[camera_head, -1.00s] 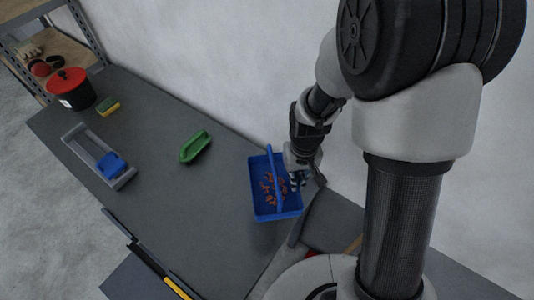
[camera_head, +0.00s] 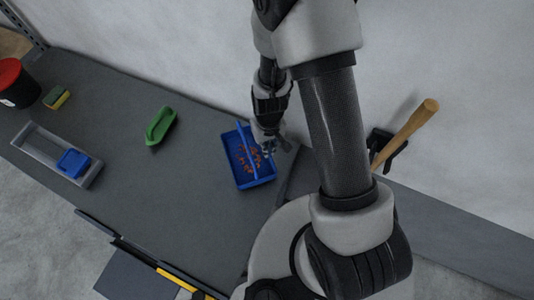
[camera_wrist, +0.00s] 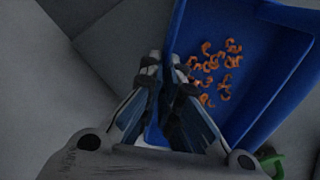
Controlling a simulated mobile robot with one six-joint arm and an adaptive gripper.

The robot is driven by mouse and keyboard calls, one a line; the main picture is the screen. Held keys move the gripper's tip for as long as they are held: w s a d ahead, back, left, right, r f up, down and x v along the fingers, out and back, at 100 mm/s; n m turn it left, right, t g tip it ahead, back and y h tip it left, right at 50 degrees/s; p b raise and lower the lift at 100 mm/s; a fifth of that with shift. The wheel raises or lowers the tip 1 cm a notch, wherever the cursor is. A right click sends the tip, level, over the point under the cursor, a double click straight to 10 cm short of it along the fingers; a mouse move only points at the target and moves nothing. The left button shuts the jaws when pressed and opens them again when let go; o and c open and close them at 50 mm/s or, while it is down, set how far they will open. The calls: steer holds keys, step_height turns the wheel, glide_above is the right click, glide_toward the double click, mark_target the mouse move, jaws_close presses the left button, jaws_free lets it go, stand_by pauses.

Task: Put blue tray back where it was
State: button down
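The blue tray (camera_head: 268,181) has a bar across its middle and lies at the right end of the grey table, close to the wall. It holds several small orange copper coils (camera_wrist: 215,65). In the wrist view the tray (camera_wrist: 281,68) fills the upper right. My gripper (camera_wrist: 164,66) is at the tray's wall-side edge, its fingertips close together with the tray's side wall running in between. It looks shut on that wall, though the contact itself is hidden. In the head view my gripper (camera_head: 270,147) is small and partly dark.
A green holder (camera_head: 161,126) stands left of the tray on clear table. A wooden handle (camera_head: 405,133) stands at the right.

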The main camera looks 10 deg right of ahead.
steer(key=shift+f+b, duration=0.75)
steer(key=shift+f, duration=1.55)
steer(key=shift+f, duration=0.15)
steer(key=c, duration=1.8)
jaws_free()
